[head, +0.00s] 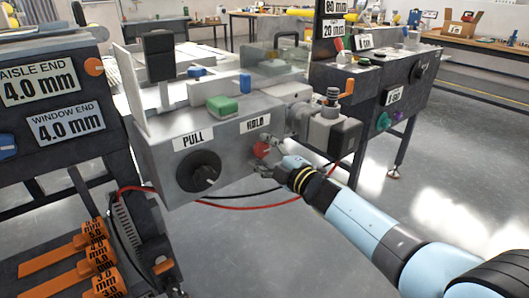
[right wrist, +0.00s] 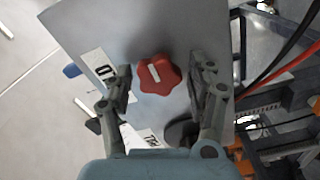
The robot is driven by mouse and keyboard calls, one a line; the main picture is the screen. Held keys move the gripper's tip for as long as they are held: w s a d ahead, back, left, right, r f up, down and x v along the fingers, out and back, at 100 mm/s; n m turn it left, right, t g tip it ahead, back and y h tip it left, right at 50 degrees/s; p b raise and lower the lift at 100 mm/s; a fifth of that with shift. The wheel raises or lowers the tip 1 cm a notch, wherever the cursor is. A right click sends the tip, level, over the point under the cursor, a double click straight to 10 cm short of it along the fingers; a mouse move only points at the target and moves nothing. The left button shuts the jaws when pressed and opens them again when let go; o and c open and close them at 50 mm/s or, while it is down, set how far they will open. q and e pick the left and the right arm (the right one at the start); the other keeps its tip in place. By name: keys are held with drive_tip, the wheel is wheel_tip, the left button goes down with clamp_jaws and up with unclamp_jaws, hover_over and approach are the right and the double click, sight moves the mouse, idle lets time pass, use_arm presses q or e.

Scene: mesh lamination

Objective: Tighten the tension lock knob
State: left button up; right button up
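A red star-shaped knob (head: 262,149) sits on the front of a grey metal box (head: 232,160), below a label that seems to read HOLD. In the right wrist view the red knob (right wrist: 158,74) has a white mark across its face. My right gripper (head: 266,158) is at the knob. In the right wrist view my right gripper (right wrist: 162,80) is open, with one finger on each side of the knob and a visible gap between each finger and it. I cannot tell how deep the fingertips reach. My left gripper is not in view.
A black round knob (head: 198,171) is left of the red one, under the PULL label (head: 193,137). A green block (head: 223,107) lies on the box top. Red and black cables (head: 240,207) hang below. Orange-handled gauges (head: 95,258) lie lower left.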

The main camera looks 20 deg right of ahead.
drive_tip(key=shift+o, duration=0.2)
drive_tip(key=v, duration=1.2)
drive_tip(key=s+d+f+m+g+h, duration=0.3)
drive_tip(key=s+f+m+g, duration=0.15)
drive_tip(key=s+f, duration=0.9)
drive_tip(key=s+d+f+m+g+h, duration=0.25)
drive_tip(key=s+f+m, duration=0.25)
drive_tip(key=s+f, duration=0.8)
drive_tip(key=s+d+f+m+g, duration=0.1)
drive_tip(key=s+f+m+g, duration=0.3)
drive_tip(key=s, duration=1)
drive_tip(key=s+d+f+m+g+h, duration=0.1)
drive_tip(key=s+f+m+g, duration=0.3)
drive_tip(key=s+f, duration=0.6)
drive_tip(key=s+g, duration=0.1)
drive_tip(key=s, duration=0.2)
drive_tip(key=shift+s+f+g, duration=0.2)
drive_tip(key=shift+s+g, duration=0.1)
drive_tip(key=shift+s, duration=0.1)
drive_tip(key=shift+h, duration=0.25)
